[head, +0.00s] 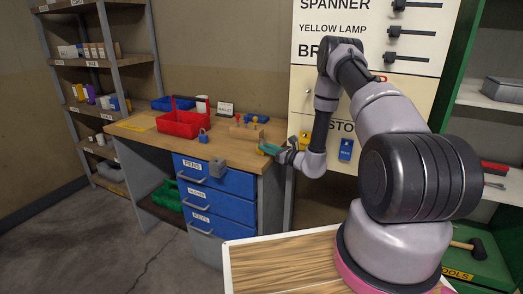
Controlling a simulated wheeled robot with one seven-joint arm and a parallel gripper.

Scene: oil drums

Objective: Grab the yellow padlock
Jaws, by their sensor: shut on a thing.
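My gripper (271,151) is at the right end of the wooden workbench, low over its front right edge. A blue padlock (203,136) stands on the bench to the left, apart from my gripper.
Blue drawers (215,178) are below. A white board (375,60) stands behind my arm. The floor at left is clear.

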